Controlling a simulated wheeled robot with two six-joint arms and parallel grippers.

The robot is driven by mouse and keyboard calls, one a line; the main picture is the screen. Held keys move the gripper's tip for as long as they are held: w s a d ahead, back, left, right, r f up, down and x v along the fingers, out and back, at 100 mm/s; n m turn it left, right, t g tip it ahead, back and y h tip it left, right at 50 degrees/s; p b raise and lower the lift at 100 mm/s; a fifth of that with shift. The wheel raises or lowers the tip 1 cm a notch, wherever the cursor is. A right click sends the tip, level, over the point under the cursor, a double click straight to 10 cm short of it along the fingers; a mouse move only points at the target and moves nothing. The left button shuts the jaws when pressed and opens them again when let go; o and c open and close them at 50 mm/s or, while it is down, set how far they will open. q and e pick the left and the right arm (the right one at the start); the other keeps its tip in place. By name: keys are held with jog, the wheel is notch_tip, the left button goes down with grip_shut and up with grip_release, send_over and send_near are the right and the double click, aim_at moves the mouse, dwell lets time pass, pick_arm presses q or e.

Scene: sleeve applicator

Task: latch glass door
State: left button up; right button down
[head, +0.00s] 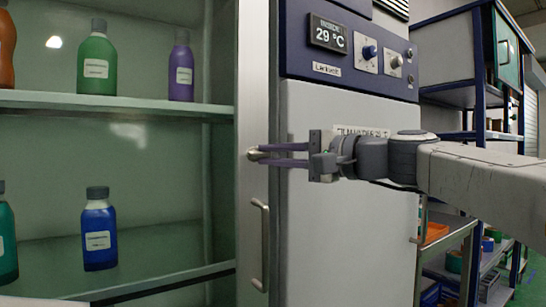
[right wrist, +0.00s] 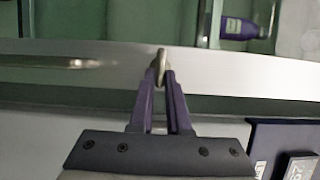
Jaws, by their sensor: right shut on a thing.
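The glass door (head: 150,160) fills the left of the head view, with bottles visible through it. Its metal frame (head: 250,80) runs upright along the cabinet body and looks close against it; any small gap is hard to tell. A small latch knob (head: 254,154) sits on this frame above a bar handle (head: 259,245). My right gripper (head: 268,155) comes from the right with its purple fingers shut on the latch knob. In the right wrist view the fingertips (right wrist: 162,75) pinch the latch (right wrist: 161,62), and the bar handle (right wrist: 45,62) lies to the left. The latch's turn is unclear.
The cabinet's white panel (head: 305,230) is right of the frame, under a blue control panel (head: 345,50) with a 29 °C display (head: 328,33) and knobs. Bottles, such as a green one (head: 97,60), stand on shelves behind the glass. A metal rack (head: 460,240) stands farther right.

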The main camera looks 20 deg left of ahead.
jog(key=c, duration=0.9)
grip_release()
jog(key=b+v, duration=0.1)
jog(key=v, duration=0.9)
jog(key=shift+s+d, duration=0.1)
jog(key=shift+d, duration=0.15)
jog(key=shift+f, duration=0.1)
